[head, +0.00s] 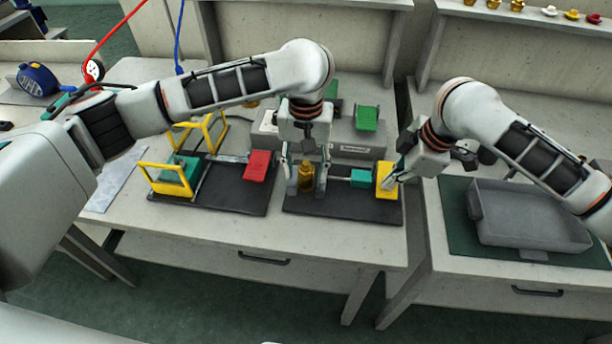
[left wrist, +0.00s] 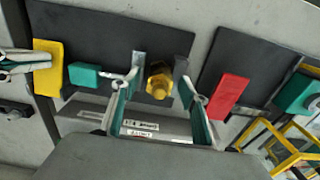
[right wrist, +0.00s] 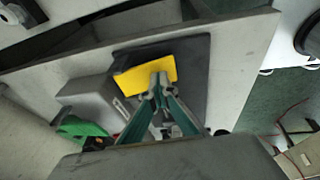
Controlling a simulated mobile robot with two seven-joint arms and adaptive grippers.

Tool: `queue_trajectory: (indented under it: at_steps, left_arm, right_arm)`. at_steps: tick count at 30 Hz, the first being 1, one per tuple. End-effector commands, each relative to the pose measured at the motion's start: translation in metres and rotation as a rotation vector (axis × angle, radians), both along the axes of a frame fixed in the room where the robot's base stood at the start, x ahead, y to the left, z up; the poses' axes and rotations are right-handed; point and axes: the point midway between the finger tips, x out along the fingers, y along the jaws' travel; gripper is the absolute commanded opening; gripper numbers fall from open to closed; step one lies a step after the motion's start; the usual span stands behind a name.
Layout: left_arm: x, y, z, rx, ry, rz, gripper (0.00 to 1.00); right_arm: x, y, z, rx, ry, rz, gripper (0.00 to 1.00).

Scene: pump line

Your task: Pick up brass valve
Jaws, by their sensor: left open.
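The brass valve (head: 306,178) stands upright on the dark base plate (head: 342,208) at the middle of the bench. In the left wrist view the valve (left wrist: 158,84) sits between two grey jaw plates; whether they touch it is unclear. My left gripper (head: 306,164) points down above it, open, with one finger on each side; the fingers (left wrist: 160,90) look apart from the valve. My right gripper (head: 391,180) has its fingertips together against the yellow plate (head: 383,176) of the same fixture, also visible in the right wrist view (right wrist: 142,72).
A teal block (head: 362,179) lies between the yellow plate and the valve. A second fixture with a red plate (head: 257,166) is to the left. A grey box (head: 350,150) stands behind. A grey tray (head: 530,222) sits on the right bench.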

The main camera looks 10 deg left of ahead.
Motion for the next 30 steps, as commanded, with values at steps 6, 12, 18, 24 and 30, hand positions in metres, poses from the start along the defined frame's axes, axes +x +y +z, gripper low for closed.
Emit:
queue_trajectory:
  at_steps: [6,12,18,24,30]
  left_arm:
    - [0.0,0.0,0.0,0.0,0.0,0.0,0.26]
    - [0.0,0.0,0.001,-0.001,-0.001,0.0,0.0]
    - [0.0,0.0,0.002,-0.001,-0.002,0.0,0.0]
    - [0.002,0.0,0.022,0.0,-0.007,0.0,0.0]
    - [0.002,0.0,0.06,0.0,-0.008,-0.001,0.0]
  right_arm:
    - [0.0,-0.001,-0.002,-0.003,0.001,-0.001,0.0]
    - [0.0,-0.001,-0.002,-0.003,0.001,-0.001,0.0]
    - [0.0,-0.001,-0.002,-0.003,0.001,-0.001,0.0]
    - [0.0,-0.001,-0.002,-0.003,0.001,-0.001,0.0]
    - [0.0,-0.001,-0.001,-0.003,0.001,-0.001,0.0]
